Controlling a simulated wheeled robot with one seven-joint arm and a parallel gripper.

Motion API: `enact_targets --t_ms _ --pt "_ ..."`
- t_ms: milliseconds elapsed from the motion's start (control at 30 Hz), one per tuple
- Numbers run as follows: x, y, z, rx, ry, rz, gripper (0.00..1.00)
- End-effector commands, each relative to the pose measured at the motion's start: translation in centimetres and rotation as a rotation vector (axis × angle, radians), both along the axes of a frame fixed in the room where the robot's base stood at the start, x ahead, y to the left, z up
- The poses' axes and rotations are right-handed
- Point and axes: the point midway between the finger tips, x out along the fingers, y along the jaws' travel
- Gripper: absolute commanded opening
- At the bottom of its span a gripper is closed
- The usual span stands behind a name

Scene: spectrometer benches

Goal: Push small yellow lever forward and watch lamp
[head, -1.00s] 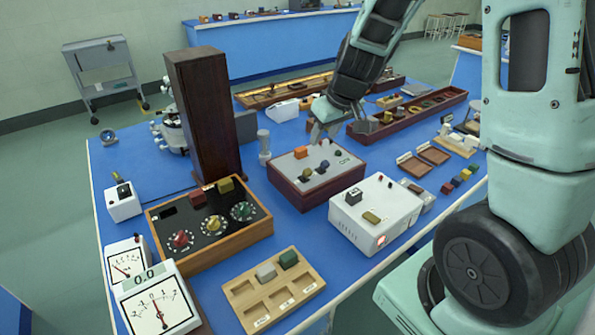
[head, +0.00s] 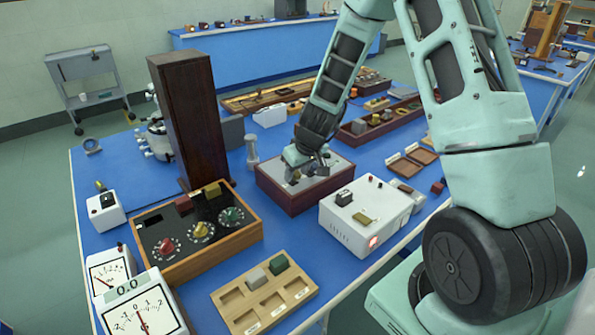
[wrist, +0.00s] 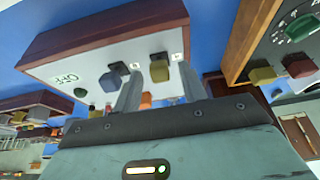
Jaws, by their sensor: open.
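The lever box (head: 275,193) has dark wooden sides and a pale grey top panel (head: 268,172). In the wrist view the panel (wrist: 95,60) carries two levers with blocky knobs. In the head view my gripper (head: 306,168) hides much of the panel.
A white box (head: 362,222) with a lit red window (head: 374,242) stands close at the right. A wooden dial box (head: 250,225) is at the left, with a tall dark cabinet (head: 190,115) behind. A sorting tray (head: 240,318) lies in front.

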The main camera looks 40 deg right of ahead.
Motion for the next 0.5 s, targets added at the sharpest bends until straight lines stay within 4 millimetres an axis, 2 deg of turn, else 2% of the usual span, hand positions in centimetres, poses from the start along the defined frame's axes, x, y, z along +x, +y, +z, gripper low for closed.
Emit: enact_targets --t_ms 167,200,333,367,500 --pt "0.01 0.0 0.0 0.0 0.0 0.0 0.42" --pt "0.01 0.0 0.01 0.0 0.0 0.0 0.39" --pt "-0.01 0.0 0.02 0.0 0.0 0.0 0.03" --pt "-0.01 0.01 0.02 0.0 0.0 0.0 0.0" --pt "0.0 0.01 0.05 0.0 0.001 0.0 0.0"
